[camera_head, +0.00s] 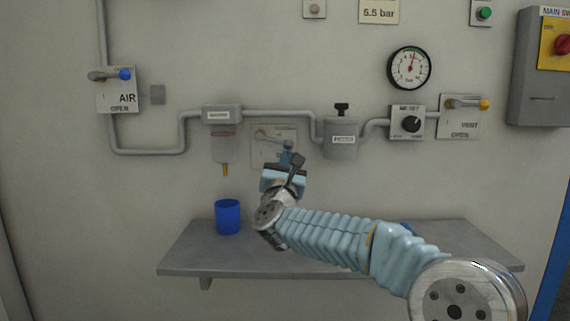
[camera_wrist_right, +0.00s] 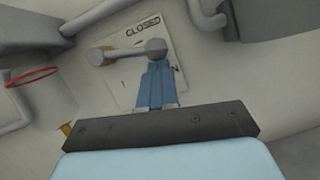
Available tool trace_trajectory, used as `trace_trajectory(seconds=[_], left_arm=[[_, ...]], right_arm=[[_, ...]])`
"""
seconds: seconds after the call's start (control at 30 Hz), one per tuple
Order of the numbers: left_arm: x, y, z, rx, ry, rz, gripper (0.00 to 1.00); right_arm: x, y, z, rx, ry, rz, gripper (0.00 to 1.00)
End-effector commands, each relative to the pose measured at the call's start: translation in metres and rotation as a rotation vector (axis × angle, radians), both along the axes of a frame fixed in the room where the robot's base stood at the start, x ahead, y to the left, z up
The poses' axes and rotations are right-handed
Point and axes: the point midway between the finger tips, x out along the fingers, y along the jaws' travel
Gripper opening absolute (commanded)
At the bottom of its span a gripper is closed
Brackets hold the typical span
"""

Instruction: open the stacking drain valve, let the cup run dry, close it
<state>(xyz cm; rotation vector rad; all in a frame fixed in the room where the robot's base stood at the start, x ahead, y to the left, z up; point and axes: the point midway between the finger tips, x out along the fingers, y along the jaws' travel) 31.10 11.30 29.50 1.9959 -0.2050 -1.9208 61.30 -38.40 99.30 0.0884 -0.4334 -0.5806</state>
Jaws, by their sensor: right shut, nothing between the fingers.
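The drain valve's grey lever (camera_head: 268,136) lies about level across a pale wall plate (camera_head: 260,154). In the right wrist view the lever (camera_wrist_right: 125,53) shows with the plate (camera_wrist_right: 178,56), on which "CLOSED" is readable; other lettering is mostly hidden. My right gripper (camera_head: 287,150) is shut and empty in front of the plate. Its blue fingers (camera_wrist_right: 155,72) point at the lever's right end and overlap it in view; I cannot tell whether they touch. The clear cup (camera_head: 226,148) with a red ring hangs left of the valve, with a brass outlet below; its liquid level is unclear. My left gripper is out of view.
A blue beaker (camera_head: 228,217) stands on the grey shelf (camera_head: 190,262), below the outlet. Grey pipes (camera_head: 280,113), a filter (camera_head: 341,138), a regulator knob (camera_head: 411,124), a vent valve (camera_head: 461,104) and an air valve (camera_head: 110,75) are on the wall. My right arm crosses above the shelf.

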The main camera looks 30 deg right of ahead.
Motion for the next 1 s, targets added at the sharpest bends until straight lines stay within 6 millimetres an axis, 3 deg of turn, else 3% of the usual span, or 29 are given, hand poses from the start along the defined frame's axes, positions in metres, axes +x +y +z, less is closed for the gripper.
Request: trace_trajectory(seconds=[0.23, 0.53, 0.7, 1.0], left_arm=[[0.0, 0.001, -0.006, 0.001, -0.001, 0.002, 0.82], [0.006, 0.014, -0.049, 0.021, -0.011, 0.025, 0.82], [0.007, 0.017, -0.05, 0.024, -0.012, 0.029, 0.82], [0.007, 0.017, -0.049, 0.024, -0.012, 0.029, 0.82]], right_arm=[[-0.001, -0.001, -0.002, -0.009, 0.004, 0.0, 0.0], [-0.006, -0.009, 0.011, -0.19, 0.113, 0.0, 0.0], [-0.007, -0.011, 0.022, -0.255, 0.154, 0.0, 0.0], [-0.007, -0.011, 0.022, -0.256, 0.156, 0.0, 0.0]])
